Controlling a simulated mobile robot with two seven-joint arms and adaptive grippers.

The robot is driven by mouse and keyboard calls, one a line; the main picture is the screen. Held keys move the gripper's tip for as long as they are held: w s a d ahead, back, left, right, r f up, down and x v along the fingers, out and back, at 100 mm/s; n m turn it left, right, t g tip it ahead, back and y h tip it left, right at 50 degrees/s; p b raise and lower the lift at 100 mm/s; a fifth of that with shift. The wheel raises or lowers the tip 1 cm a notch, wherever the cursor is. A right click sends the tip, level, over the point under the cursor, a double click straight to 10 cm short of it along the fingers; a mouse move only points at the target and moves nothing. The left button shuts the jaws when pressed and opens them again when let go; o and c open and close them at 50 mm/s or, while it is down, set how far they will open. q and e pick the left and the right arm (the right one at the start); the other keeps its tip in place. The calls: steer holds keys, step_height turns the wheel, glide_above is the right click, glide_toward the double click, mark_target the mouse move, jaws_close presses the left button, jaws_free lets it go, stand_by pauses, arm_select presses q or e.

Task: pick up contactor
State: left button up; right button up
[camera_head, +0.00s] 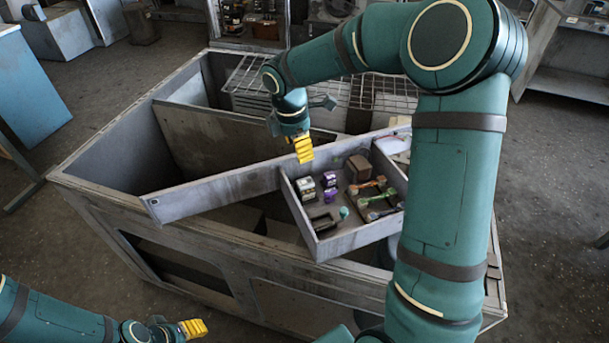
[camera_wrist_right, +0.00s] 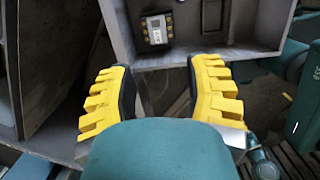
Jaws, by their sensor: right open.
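The likely contactor (camera_head: 306,188) is a small dark block with a pale top, at the left side of a grey tray (camera_head: 345,241). In the right wrist view the contactor (camera_wrist_right: 157,28) shows yellow terminals and a white label, lying in the tray beyond the fingertips. My right gripper (camera_head: 303,149) is above the tray's far left corner, apart from the contactor. Its yellow fingers (camera_wrist_right: 163,68) are spread with nothing between them. My left gripper (camera_head: 193,328) is low at the bottom left, away from the tray; its finger opening is not clear.
The tray also holds purple-topped blocks (camera_head: 330,188), a brown block (camera_head: 358,167), a dark clamp-like part (camera_head: 325,221) and several coloured handled parts. Its walls stand around them. The tray rests across a large open grey housing (camera_head: 105,185). A wire rack (camera_head: 375,93) lies behind.

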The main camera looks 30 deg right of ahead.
steer(key=b, duration=0.2)
glide_above(305, 182)
steer(key=f, duration=0.8)
steer(key=shift+a+f, duration=0.2)
steer(key=shift+f, duration=0.05)
step_height(305, 182, down, 5)
steer(key=shift+w+d+f+b, duration=0.1)
steer(key=shift+w+d+b, duration=0.05)
steer(key=shift+b, duration=0.4)
steer(key=c, duration=0.9)
